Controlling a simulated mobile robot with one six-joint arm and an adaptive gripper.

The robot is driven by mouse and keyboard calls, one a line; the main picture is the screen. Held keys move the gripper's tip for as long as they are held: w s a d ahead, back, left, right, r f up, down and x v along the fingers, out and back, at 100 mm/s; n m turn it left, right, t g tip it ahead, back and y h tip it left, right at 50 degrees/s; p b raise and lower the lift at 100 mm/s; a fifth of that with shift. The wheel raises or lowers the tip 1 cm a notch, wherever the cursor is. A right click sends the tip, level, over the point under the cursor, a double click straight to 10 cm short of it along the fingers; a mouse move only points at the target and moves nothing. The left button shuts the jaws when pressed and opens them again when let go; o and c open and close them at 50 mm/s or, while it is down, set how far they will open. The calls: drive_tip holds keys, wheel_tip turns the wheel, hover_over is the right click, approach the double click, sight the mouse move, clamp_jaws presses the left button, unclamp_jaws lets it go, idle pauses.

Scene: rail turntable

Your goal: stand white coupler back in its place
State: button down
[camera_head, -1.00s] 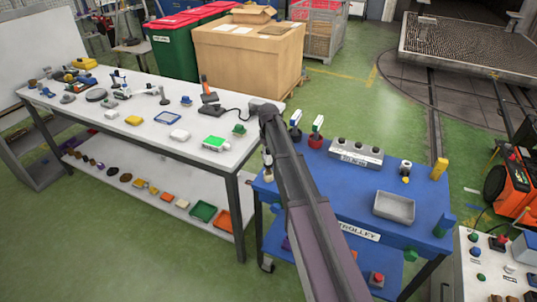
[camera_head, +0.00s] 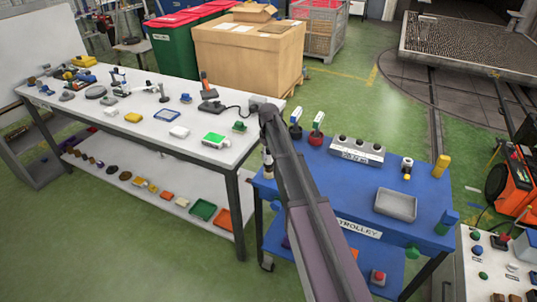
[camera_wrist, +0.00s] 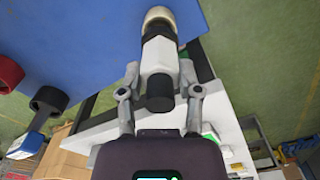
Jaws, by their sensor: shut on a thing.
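The white coupler (camera_wrist: 158,55) has a white body, a black end nearest me and a cream tip at the far end. My gripper (camera_wrist: 160,72) is shut on it, with one finger on each side. In the head view the coupler (camera_head: 268,170) shows as a small dark and white piece beside the left edge of the blue trolley top (camera_head: 330,185), partly hidden by my arm. A grey block with several round holes (camera_head: 357,150) stands on the trolley. Which spot belongs to the coupler I cannot tell.
A black ring holder (camera_head: 295,133) and a red ring holder (camera_head: 316,141), each with a coupler-like piece, stand near my arm. A grey tray (camera_head: 396,205) and a yellow post (camera_head: 441,167) are farther right. The white bench (camera_head: 150,125) with many small parts is at left.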

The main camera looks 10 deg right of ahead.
drive_tip(key=shift+f+b, duration=1.05)
drive_tip(key=shift+c, duration=1)
unclamp_jaws()
drive_tip(key=shift+r, duration=0.15)
wheel_tip(320, 180, up, 10)
drive_tip(key=p, duration=1)
